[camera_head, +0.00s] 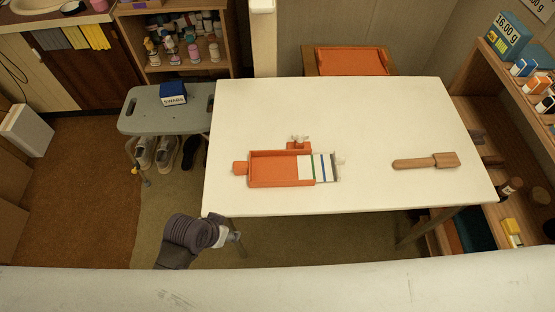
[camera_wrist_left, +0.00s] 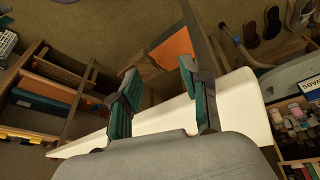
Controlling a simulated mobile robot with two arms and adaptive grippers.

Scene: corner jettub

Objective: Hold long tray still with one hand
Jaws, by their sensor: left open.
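A long orange tray (camera_head: 283,182) lies on the white table (camera_head: 330,110), left of the middle. An orange knob sticks out of its left end, and a small orange piece with a metal wing-like part adjoins its far side. A white piece with blue and green stripes (camera_head: 319,168) covers its right end. My left gripper (camera_head: 236,239) is beside the table's near left corner, apart from the tray. In the left wrist view its two teal-padded fingers (camera_wrist_left: 159,70) are spread with nothing held between them; the tray cannot be made out there. My right gripper is not seen.
A wooden paddle-like tool (camera_head: 427,161) lies on the table's right side. A grey bench (camera_head: 150,115) with a blue box (camera_head: 173,93) stands left of the table, shoes beneath it. Shelves (camera_head: 490,105) stand at right. The table's far half is bare.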

